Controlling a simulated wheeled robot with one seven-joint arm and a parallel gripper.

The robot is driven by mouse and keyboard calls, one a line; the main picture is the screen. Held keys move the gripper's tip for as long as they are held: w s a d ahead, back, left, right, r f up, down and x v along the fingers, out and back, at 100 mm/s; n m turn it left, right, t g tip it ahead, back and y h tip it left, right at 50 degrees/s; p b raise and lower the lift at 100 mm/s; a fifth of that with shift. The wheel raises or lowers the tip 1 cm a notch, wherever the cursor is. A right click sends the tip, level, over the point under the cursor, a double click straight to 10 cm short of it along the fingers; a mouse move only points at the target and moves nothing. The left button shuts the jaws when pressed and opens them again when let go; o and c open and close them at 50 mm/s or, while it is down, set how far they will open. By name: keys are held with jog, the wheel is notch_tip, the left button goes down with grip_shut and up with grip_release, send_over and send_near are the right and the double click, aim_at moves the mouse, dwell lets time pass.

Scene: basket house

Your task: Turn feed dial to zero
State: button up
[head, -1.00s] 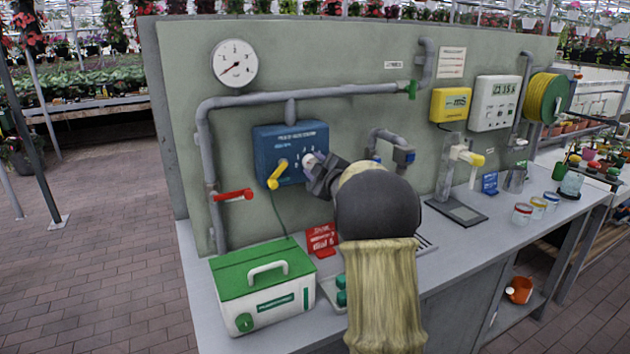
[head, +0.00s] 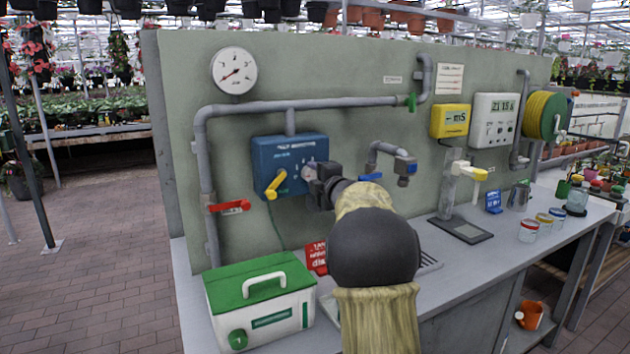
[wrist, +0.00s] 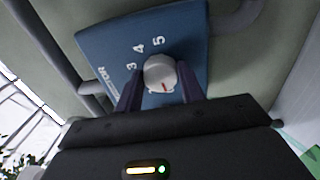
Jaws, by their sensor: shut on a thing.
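The blue feed box (head: 290,152) hangs on the green-grey panel, with a yellow lever (head: 276,184) on its front left. In the wrist view, the white feed dial (wrist: 159,72) sits on the box face (wrist: 105,42) with 3, 4 and 5 printed around it. A short red mark shows right of the dial's centre; the zero is not visible. My gripper (wrist: 160,85) is shut on the dial, one finger on each side. In the head view, my gripper (head: 318,176) is at the right part of the box and hides most of the dial.
A red-handled valve (head: 230,207) and grey pipes run left of and above the box. A pipe outlet (head: 404,164) is close to the right of my gripper. A green-lidded white case (head: 262,300) and a red sign (head: 317,257) stand on the bench below.

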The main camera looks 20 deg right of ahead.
jog(key=o, duration=1)
jog(key=shift+c, duration=0.2)
jog(key=s+b, duration=0.1)
jog(key=s, duration=1.6)
jog(key=shift+s+d+b, duration=0.2)
jog(key=shift+d+b, duration=0.1)
jog(key=shift+w, duration=0.1)
